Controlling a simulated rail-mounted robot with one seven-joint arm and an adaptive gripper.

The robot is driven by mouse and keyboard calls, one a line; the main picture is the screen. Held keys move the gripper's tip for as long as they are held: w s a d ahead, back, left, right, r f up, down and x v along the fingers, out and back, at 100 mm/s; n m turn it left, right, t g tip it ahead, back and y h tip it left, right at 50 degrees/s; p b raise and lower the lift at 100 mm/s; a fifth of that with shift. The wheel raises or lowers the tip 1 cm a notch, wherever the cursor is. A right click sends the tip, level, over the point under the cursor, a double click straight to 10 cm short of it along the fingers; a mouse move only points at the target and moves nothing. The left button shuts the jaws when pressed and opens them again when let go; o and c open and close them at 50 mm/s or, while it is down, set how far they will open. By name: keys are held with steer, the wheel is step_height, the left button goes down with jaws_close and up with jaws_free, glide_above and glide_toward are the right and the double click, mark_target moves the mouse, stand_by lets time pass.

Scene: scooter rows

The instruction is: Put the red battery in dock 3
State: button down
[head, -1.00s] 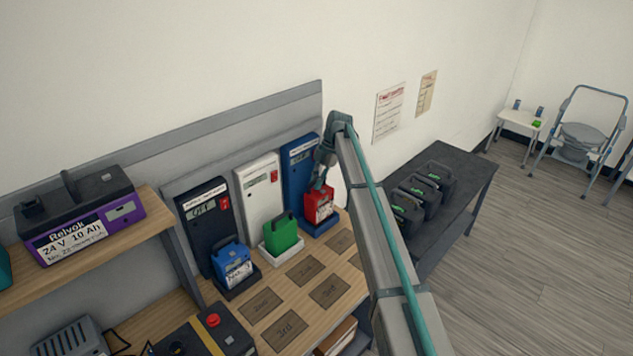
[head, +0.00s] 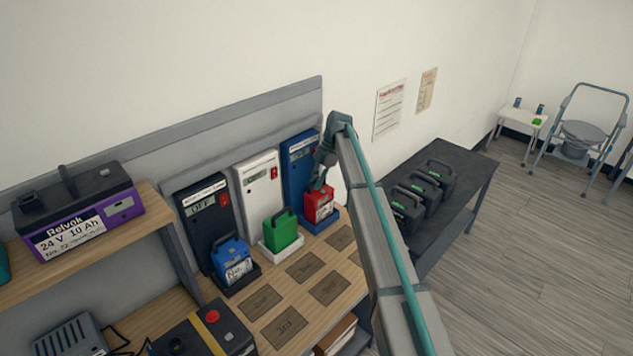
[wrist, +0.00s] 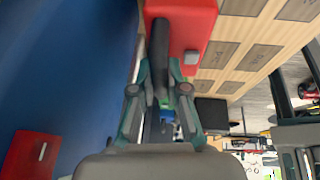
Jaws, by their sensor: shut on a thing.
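The red battery (head: 320,204) is at the blue charger (head: 299,163), the rightmost of three upright chargers, over its blue base tray (head: 325,222). I cannot tell whether it rests fully in the tray. My gripper (head: 319,184) is shut on the battery's dark handle from above. In the wrist view my gripper's fingers (wrist: 160,97) flank the black handle (wrist: 158,55), with the red battery (wrist: 200,25) beyond. The blue charger fills the left of that view, with its red switch (wrist: 30,155). Dock numbers are unreadable.
A green battery (head: 281,230) sits at the white charger (head: 260,190) and a blue battery (head: 232,262) at the black charger (head: 205,215). Several dark marked pads (head: 305,267) lie bare in front. Black cases (head: 425,188) stand on a dark bench to the right.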

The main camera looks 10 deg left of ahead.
steer(key=shift+f, duration=0.25)
steer(key=c, duration=1.1)
jaws_free()
steer(key=shift+f, duration=0.1)
steer(key=p+v, duration=0.1)
steer(key=v, duration=2)
steer(key=shift+d, duration=0.1)
